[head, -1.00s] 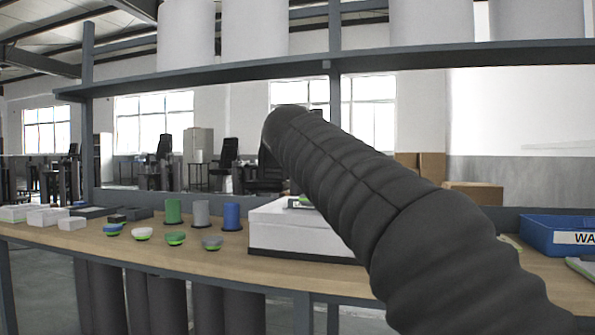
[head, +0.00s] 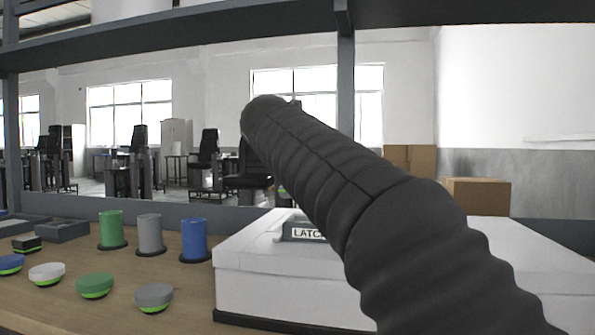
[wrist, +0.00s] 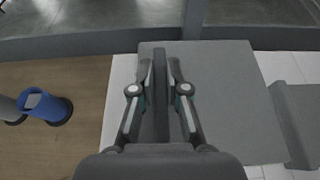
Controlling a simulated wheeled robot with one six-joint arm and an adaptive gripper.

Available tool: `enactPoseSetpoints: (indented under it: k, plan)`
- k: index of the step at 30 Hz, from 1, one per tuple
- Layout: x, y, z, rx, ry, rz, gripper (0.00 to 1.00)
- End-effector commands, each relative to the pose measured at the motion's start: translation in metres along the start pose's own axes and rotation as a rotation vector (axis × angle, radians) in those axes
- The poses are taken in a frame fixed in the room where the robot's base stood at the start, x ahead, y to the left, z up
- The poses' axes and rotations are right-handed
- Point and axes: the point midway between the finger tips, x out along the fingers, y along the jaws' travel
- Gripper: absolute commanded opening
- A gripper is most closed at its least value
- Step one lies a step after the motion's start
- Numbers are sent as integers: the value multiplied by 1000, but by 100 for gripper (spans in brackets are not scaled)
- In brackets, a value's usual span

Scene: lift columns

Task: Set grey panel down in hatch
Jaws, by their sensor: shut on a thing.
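The grey panel (wrist: 228,90) is a flat, square-looking plate below my gripper in the wrist view. My gripper (wrist: 161,72) is shut on a dark upright ridge, which looks like the panel's handle, near the panel's left part. The panel lies over the white box's top in this view; I cannot tell whether it touches it. The white box (head: 285,290) stands on the bench in the head view, with a label starting "LATC" (head: 302,232) on top. My arm covers the box's middle. The hatch opening cannot be made out, and the head view hides my gripper.
Green (head: 111,230), grey (head: 150,235) and blue (head: 195,241) cylinders stand left of the box. Several round buttons (head: 95,285) sit in front of them. A grey slab (wrist: 300,115) lies right of the panel. A shelf beam (head: 250,15) crosses above.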

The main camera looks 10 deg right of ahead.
Motion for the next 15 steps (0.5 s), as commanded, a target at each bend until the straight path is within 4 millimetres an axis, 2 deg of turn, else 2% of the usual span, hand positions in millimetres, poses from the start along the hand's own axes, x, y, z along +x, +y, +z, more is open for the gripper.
enactPoseSetpoints:
  k: [8, 15]
  plan:
    - [3, -1, -5, 1, -1, -2, 0]
    - [8, -1, -19, 1, -1, -2, 0]
